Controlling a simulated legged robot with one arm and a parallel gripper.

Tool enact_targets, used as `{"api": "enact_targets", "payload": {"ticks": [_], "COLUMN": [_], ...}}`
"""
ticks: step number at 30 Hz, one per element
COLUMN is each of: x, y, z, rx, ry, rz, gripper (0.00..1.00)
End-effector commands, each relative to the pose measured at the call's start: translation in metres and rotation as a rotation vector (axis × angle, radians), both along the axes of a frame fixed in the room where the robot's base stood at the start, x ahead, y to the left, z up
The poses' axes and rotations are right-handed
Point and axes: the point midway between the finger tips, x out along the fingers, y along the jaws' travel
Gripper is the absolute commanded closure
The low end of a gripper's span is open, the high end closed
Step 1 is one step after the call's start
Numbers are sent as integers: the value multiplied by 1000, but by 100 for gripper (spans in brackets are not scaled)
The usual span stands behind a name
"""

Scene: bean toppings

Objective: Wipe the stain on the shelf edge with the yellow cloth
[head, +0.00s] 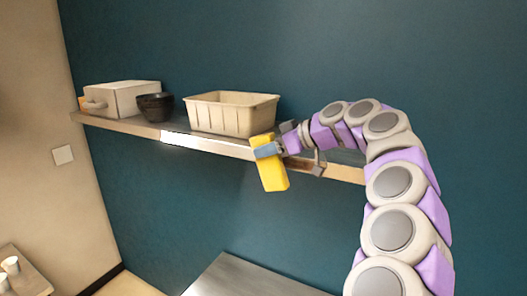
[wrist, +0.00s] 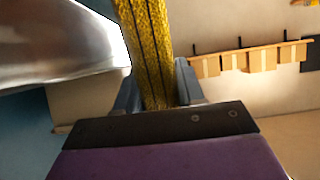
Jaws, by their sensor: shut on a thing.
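My gripper (head: 268,150) is shut on the yellow cloth (head: 272,176), which hangs down in front of the shelf's front edge. In the wrist view the cloth (wrist: 153,60) stands folded between the two blue-grey fingers of my gripper (wrist: 157,88). The shelf (head: 225,147) runs along the teal wall. A brownish patch, which may be the stain (head: 303,165), shows on the shelf edge just right of the cloth, partly hidden by my arm. I cannot tell whether the cloth touches the edge.
On the shelf stand a cream ribbed bin (head: 232,115), a dark bowl (head: 155,107) and a whitish box (head: 122,98). A grey surface (head: 250,279) lies below. The wrist view shows a wooden rack (wrist: 250,60) on a pale wall. The space in front of the shelf's left part is clear.

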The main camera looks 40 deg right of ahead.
Motion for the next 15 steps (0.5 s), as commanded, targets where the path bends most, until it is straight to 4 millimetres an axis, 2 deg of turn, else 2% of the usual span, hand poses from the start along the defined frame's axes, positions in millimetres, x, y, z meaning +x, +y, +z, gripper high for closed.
{"api": "enact_targets", "payload": {"ticks": [6,15], "x": [-15,-25], "y": [-6,-10], "z": [-3,-2], "rx": [2,1], "ry": [1,2], "rz": [1,1], "gripper": [86,86]}}
